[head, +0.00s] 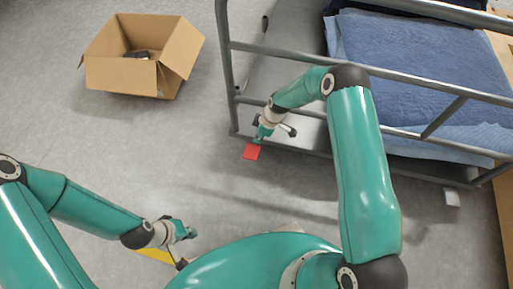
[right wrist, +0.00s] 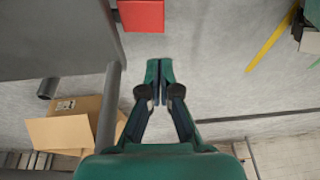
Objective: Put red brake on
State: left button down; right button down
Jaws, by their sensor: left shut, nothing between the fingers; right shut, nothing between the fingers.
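The red brake (head: 251,152) is a small flat red piece at the lower edge of the grey cart (head: 233,80), near its left corner. It also shows as a red block (right wrist: 141,15) at the top of the right wrist view, partly cut off by the picture edge. My right gripper (head: 257,141) is shut and empty, right beside the brake in the head view. In the right wrist view its closed fingertips (right wrist: 159,66) are apart from the brake in the picture; whether they touch it I cannot tell. My left gripper (head: 190,234) is shut and empty, low over the floor.
An open cardboard box (head: 120,76) stands on the floor at the upper left with a dark item inside. Folded blue cloth (head: 415,65) lies on the cart behind its rails. A yellow strip (head: 155,256) is on the floor near my left gripper.

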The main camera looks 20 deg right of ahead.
aim_at(249, 158)
jog(key=b+x, duration=0.1)
jog(key=x, duration=0.3)
jog(key=b+x, duration=0.1)
jog(key=x, duration=0.3)
jog(key=b+x, duration=0.1)
jog(key=x, duration=0.3)
jog(key=shift+s+d+f+b, duration=0.2)
jog(key=shift+s+f+b, duration=0.15)
jog(key=shift+f, duration=0.1)
jog(key=shift+s+f, duration=0.1)
jog(key=shift+f, duration=0.35)
jog(key=f+b, duration=0.1)
jog(key=b, duration=0.1)
jog(key=f+b, duration=0.2)
jog(key=b, duration=0.1)
jog(key=s+a+f+b, duration=0.1)
jog(key=f+b, duration=0.1)
jog(key=shift+s+f+b, duration=0.1)
jog(key=shift+b, duration=0.2)
jog(key=shift+s, duration=0.1)
